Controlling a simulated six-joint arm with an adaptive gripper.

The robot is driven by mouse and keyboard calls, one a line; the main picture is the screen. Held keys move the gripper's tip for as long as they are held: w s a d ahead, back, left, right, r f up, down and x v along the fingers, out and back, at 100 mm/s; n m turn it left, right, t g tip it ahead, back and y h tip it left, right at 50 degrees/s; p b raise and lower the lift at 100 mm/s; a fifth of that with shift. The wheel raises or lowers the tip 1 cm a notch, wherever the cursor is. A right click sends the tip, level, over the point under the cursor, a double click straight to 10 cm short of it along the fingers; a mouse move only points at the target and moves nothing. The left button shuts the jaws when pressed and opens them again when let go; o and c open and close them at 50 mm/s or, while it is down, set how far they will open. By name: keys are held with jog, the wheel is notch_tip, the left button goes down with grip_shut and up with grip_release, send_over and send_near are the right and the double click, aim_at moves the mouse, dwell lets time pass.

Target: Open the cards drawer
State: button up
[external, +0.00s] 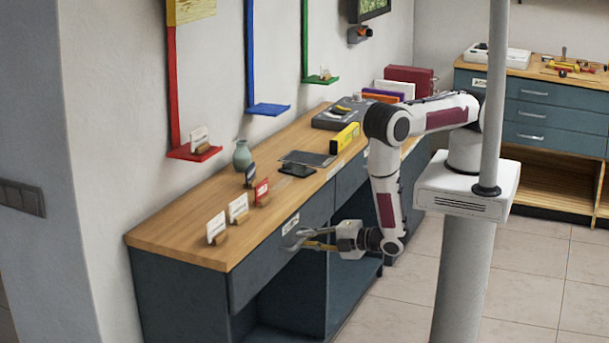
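A blue-grey drawer front (262,263) sits under the near left part of the wooden desk. It looks flush with the desk. A small white label (290,224) is on it, too small to read, so I cannot tell whether it is the cards drawer. My gripper (298,241) is at the right part of this drawer front, just below the label, reaching in from the right. Its fingers look spread, one above the other, by the drawer's handle area. The handle is mostly hidden, and I cannot tell whether the fingers touch it.
Another drawer (351,179) lies farther right. Open tiled floor (400,300) lies before the desk.

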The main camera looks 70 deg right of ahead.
jog(key=shift+w+f, duration=0.15)
jog(key=shift+w, duration=0.5)
grip_shut()
jog(key=shift+s, duration=0.15)
jog(key=f+v, duration=0.2)
jog(key=v, duration=0.7)
jog(key=f+v, duration=0.1)
jog(key=v, duration=0.8)
jog(key=shift+s+f, duration=0.3)
jog(key=shift+s, duration=0.1)
